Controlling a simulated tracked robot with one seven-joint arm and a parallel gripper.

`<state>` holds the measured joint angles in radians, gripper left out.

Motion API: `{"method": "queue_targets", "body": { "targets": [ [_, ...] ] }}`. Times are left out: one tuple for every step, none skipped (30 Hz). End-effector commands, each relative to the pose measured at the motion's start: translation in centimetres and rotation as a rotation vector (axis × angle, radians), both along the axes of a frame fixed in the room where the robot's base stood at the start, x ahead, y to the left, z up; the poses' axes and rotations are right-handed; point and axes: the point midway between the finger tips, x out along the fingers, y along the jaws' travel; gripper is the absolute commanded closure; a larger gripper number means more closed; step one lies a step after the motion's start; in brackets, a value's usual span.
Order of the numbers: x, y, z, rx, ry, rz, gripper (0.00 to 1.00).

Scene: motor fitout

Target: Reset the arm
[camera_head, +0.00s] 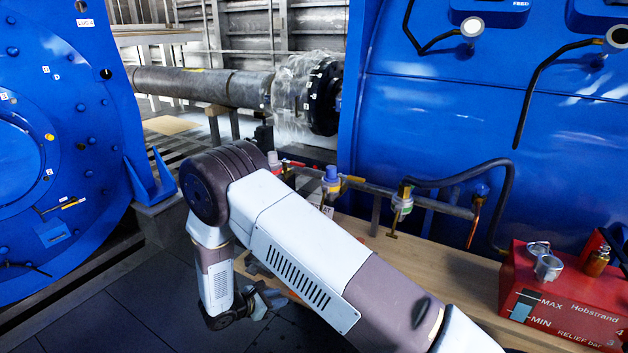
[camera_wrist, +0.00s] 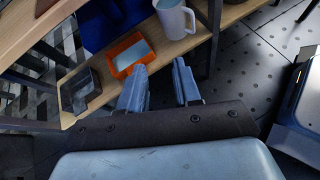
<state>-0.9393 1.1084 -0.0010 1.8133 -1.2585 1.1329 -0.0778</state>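My gripper (camera_wrist: 160,88) shows in the wrist view with its two light blue fingers apart and nothing between them. In the head view my gripper (camera_head: 262,302) hangs low at the end of the bent arm, beside the wooden bench and above the dark floor. It is partly hidden there by my own arm. The arm reaches from the lower right up to an elbow near the middle, then bends down.
A wooden shelf (camera_wrist: 190,42) beyond the fingers holds an orange tray (camera_wrist: 127,55), a white mug (camera_wrist: 175,18) and a dark box (camera_wrist: 80,92). A red Hobstrand unit (camera_head: 560,305) stands on the bench at right. Blue machines (camera_head: 450,110) stand behind; valves line a pipe (camera_head: 365,188).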

Motion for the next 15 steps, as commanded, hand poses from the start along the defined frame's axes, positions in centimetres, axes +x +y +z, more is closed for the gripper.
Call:
{"method": "queue_targets", "body": {
  "targets": [
    [0.8,-0.7,2.1,0.031,-0.01,-0.044,0.67],
    [1.1,-1.2,3.1,0.047,-0.015,-0.069,0.67],
    [1.4,-1.8,4.5,0.068,-0.021,-0.103,0.67],
    [1.7,-2.3,5.6,0.084,-0.026,-0.127,0.67],
    [2.0,-2.8,6.6,0.1,-0.032,-0.154,0.67],
    [2.2,-3.4,7.9,0.122,-0.039,-0.186,0.67],
    [2.4,-4.0,8.9,0.137,-0.043,-0.211,0.67],
    [2.6,-4.5,9.9,0.154,-0.048,-0.236,0.67],
    [2.8,-5.2,11.2,0.178,-0.056,-0.268,0.67],
    [3.0,-5.8,12.2,0.193,-0.06,-0.292,0.67],
    [3.1,-6.3,13.1,0.21,-0.065,-0.317,0.67],
    [3.2,-7.1,14.4,0.233,-0.072,-0.349,0.67],
    [3.3,-7.7,15.4,0.25,-0.079,-0.373,0.67],
    [3.3,-8.3,16.3,0.267,-0.083,-0.397,0.67],
    [3.4,-9.0,17.5,0.289,-0.092,-0.428,0.67]
  ]
}}
